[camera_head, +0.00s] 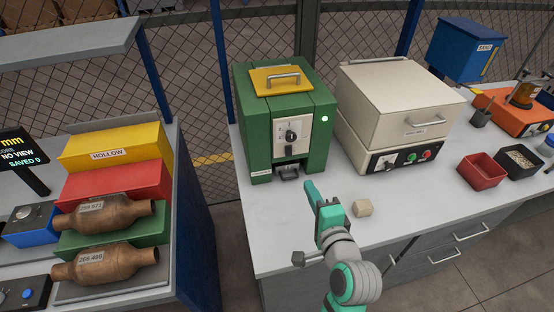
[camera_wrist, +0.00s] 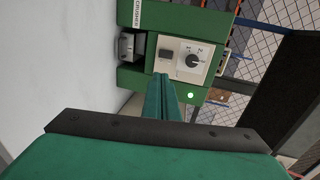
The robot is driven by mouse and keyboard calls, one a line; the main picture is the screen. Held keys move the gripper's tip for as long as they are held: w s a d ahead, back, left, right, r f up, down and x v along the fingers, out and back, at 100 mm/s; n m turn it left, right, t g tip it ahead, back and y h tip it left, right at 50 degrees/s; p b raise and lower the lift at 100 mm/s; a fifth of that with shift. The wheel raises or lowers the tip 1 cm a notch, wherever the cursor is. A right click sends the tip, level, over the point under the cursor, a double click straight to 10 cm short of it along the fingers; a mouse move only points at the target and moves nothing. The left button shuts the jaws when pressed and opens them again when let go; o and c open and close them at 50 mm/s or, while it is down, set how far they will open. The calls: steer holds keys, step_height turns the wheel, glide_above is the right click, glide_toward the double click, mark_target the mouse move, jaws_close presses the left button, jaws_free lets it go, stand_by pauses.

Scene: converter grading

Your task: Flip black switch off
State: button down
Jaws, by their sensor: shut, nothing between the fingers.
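The green crusher machine (camera_head: 285,105) stands on the bench, with a pale control panel (camera_head: 303,128) on its front. The panel carries a round dial (camera_head: 291,136) and, below it, a small black switch (camera_head: 289,150). In the wrist view the black switch (camera_wrist: 166,56) sits beside the dial (camera_wrist: 194,60); its rocker position is too small to tell. A green light (camera_wrist: 190,95) glows beside the panel. My gripper (camera_head: 309,184) is shut and empty, in front of the machine and below the panel. In the wrist view its fingertips (camera_wrist: 162,78) point at the panel near the switch; contact cannot be told.
A small beige block (camera_head: 362,208) lies right of my gripper. A cream furnace-like box (camera_head: 398,100) stands right of the machine. Red (camera_head: 483,172) and black bins are further right. Bare bench top lies left of my gripper.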

mark_target(289, 154)
steer(key=shift+a+r, duration=0.25)
steer(key=shift+a, duration=0.2)
steer(key=x, duration=1.4)
steer(key=shift+a, duration=0.15)
steer(key=shift+s+f, duration=0.1)
